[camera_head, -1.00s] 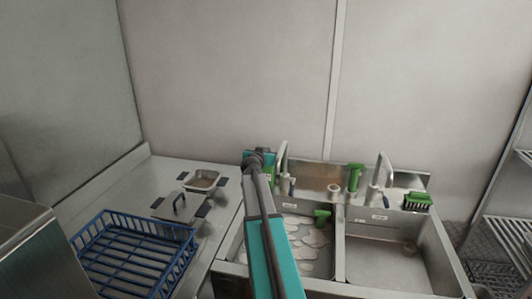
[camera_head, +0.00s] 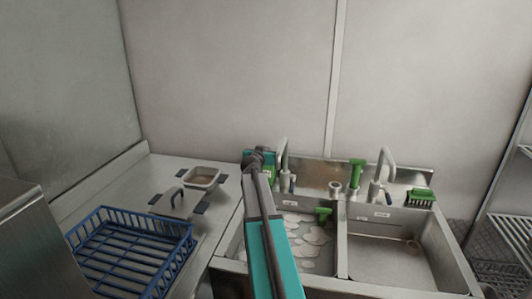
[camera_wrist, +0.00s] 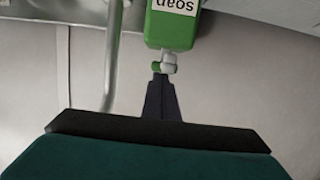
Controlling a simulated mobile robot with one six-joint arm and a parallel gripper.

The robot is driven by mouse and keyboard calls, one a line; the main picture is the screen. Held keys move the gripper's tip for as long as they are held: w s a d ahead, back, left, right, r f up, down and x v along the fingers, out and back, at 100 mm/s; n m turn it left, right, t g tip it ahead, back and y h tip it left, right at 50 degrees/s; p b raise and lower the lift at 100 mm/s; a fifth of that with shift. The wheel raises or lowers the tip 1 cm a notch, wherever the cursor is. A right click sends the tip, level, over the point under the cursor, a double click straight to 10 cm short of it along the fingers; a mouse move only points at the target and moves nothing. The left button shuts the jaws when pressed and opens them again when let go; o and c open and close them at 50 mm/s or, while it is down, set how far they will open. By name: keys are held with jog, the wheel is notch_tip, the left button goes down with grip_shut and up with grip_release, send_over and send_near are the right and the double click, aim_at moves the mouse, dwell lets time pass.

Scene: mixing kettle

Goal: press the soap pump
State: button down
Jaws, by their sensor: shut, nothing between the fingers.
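The green soap bottle (camera_wrist: 173,25) with a white "soap" label shows upside down at the top of the wrist view. Its small pump head (camera_wrist: 164,66), pale with some green, is at the tip of my gripper (camera_wrist: 161,80). My gripper is shut and empty, its dark narrow fingers together. The fingertips look touching or very close to the pump head; I cannot tell whether it is pressed down. In the head view my arm hides most of the bottle; a green patch (camera_head: 268,171) shows beside the wrist, behind the left sink.
A metal faucet (camera_wrist: 113,50) stands close beside the bottle. The double sink (camera_head: 385,262) has another faucet (camera_head: 387,165), a green brush (camera_head: 420,196) and green-handled tools along it. A blue basket (camera_head: 130,250) and metal pans (camera_head: 203,176) are on the left counter.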

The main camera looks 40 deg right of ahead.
jog(key=shift+s+f, duration=0.1)
jog(key=shift+f, duration=0.15)
jog(key=shift+r, duration=0.45)
notch_tip(320, 180, up, 3)
jog(key=shift+a+r+p, duration=0.1)
jog(key=shift+r+p, duration=0.1)
jog(key=shift+p, duration=0.25)
jog(key=b+v, duration=0.3)
jog(key=v, duration=0.7)
jog(key=shift+r, duration=0.15)
